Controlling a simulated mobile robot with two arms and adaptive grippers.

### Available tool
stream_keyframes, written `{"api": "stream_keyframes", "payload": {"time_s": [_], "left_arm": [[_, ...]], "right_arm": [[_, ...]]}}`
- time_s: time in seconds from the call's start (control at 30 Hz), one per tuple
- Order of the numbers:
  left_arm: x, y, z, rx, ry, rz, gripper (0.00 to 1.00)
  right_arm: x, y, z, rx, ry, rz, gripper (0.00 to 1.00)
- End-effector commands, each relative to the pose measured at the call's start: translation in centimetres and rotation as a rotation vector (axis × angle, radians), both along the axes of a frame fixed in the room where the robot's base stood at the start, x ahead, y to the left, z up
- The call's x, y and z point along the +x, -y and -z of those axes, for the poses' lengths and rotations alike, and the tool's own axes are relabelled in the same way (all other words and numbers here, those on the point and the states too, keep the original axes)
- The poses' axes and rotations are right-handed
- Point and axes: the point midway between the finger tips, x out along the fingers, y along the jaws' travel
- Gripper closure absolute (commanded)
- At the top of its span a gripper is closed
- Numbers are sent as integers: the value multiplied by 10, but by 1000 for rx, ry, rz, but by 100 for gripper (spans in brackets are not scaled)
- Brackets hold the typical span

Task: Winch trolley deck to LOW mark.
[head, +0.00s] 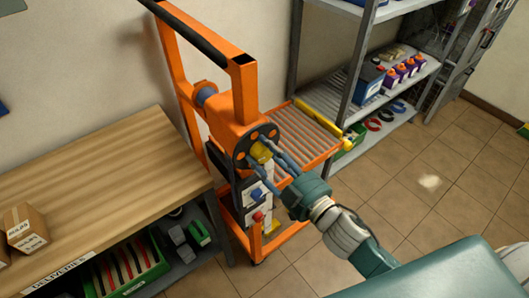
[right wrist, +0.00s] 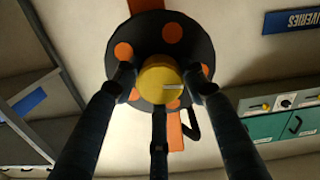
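The orange trolley (head: 245,95) stands between the workbench and the grey shelving. Its slatted deck (head: 300,128) is at about the lower shelf's height, with a yellow bar along its far right edge. On the trolley's post is a dark round winch disc with orange spots; it fills the middle of the right wrist view (right wrist: 160,28). A yellow knob (right wrist: 160,85) sits at its centre. My right gripper (head: 265,158) has its three dark fingers around the knob, with the tips seeming to touch its sides. I cannot make out a LOW mark. My left gripper is out of view.
A wooden workbench (head: 95,165) with small boxes (head: 25,228) and a "DELIVERIES" label is at left. A green crate (head: 125,268) lies beneath it. Grey shelving (head: 415,75) with a battery and purple bottles stands behind the deck. The tiled floor (head: 430,180) at right is clear.

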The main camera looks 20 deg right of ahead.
Motion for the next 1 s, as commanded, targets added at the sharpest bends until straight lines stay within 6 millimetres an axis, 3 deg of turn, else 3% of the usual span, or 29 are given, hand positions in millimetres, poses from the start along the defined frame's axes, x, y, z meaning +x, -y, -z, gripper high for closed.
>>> {"api": "stream_keyframes", "payload": {"time_s": [0.67,1.0], "left_arm": [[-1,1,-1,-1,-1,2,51],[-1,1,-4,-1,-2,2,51]], "right_arm": [[0,-2,-5,-35,25,-6,85],[0,-3,-7,-134,65,-6,85]]}}
